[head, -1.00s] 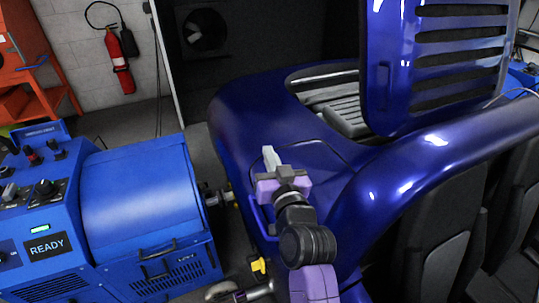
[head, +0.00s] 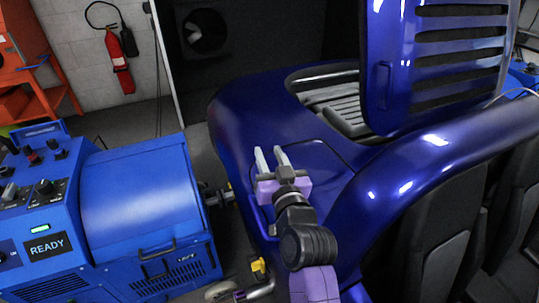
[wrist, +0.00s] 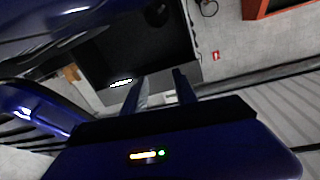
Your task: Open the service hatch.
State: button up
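The blue car body fills the middle of the head view. A panel outlined by a thin dark seam (head: 322,158) lies flush in its fender and looks closed; it may be the service hatch, but I cannot tell for sure. My gripper (head: 271,158) is over the near-left part of this panel in the head view, its two pale fingers apart with nothing between them. My arm hides part of the bodywork below. The fingers also show apart in the wrist view (wrist: 160,90). Contact with the body cannot be told.
A louvred blue lid (head: 450,65) stands raised above an open bay (head: 335,105). A blue console with a READY display (head: 46,247) stands at left, joined by a shaft (head: 217,197) towards the car. A fire extinguisher (head: 119,62) hangs on the back wall.

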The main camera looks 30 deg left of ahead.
jog(key=v, duration=0.7)
jog(key=shift+s+d, duration=0.25)
jog(key=shift+s, duration=0.05)
